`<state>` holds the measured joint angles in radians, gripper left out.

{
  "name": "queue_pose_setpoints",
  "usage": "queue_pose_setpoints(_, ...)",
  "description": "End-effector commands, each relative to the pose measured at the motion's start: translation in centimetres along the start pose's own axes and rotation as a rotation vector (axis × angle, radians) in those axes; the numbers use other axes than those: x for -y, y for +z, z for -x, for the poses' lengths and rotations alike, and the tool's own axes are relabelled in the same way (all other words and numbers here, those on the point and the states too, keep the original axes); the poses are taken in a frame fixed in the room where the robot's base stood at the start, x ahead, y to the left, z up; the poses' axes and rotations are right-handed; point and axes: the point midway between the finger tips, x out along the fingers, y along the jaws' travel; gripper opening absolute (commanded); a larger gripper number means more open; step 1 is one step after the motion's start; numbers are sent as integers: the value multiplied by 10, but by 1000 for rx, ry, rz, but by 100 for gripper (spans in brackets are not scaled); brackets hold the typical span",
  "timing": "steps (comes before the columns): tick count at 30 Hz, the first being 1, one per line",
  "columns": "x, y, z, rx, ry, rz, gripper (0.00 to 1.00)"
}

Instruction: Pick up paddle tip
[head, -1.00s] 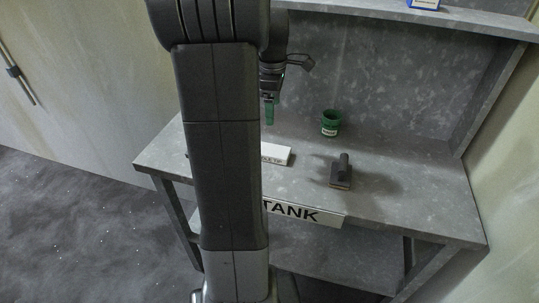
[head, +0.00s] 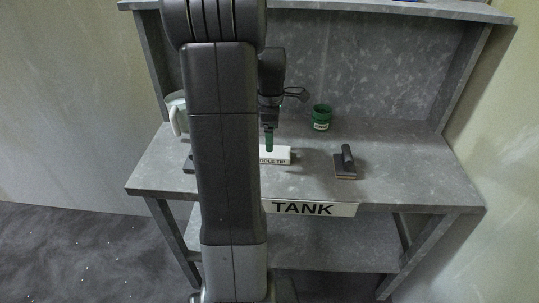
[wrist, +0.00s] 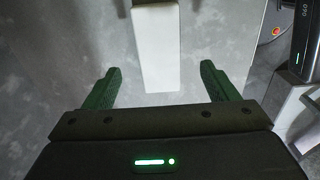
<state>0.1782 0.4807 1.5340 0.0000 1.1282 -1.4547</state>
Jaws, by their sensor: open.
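The paddle tip (head: 275,155) appears as a white block with lettering ending in "DLE TIP", lying on the grey bench behind the TANK sign. My arm hides its left part in the head view. In the wrist view the white block (wrist: 156,45) runs lengthwise between my fingers, with a grey part at its far end. My gripper (head: 269,140) has green fingers pointing down, just over the block in the head view. In the wrist view my gripper (wrist: 156,70) is open, with a gap on each side of the block. Contact with the block does not show.
A green cup (head: 321,118) stands behind and right of the block. A dark handled tool (head: 345,165) lies to the right. A pale mug (head: 176,113) stands at the left, partly behind my arm. The TANK sign (head: 310,209) hangs on the bench's front edge. The right bench end is clear.

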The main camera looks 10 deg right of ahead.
Motion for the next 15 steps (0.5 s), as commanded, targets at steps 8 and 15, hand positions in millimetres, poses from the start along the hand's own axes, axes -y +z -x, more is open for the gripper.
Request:
queue_pose_setpoints(8,0,-1,-23,0,-2,0,80)
queue_pose_setpoints(15,-1,-4,-58,0,-3,-1,80)
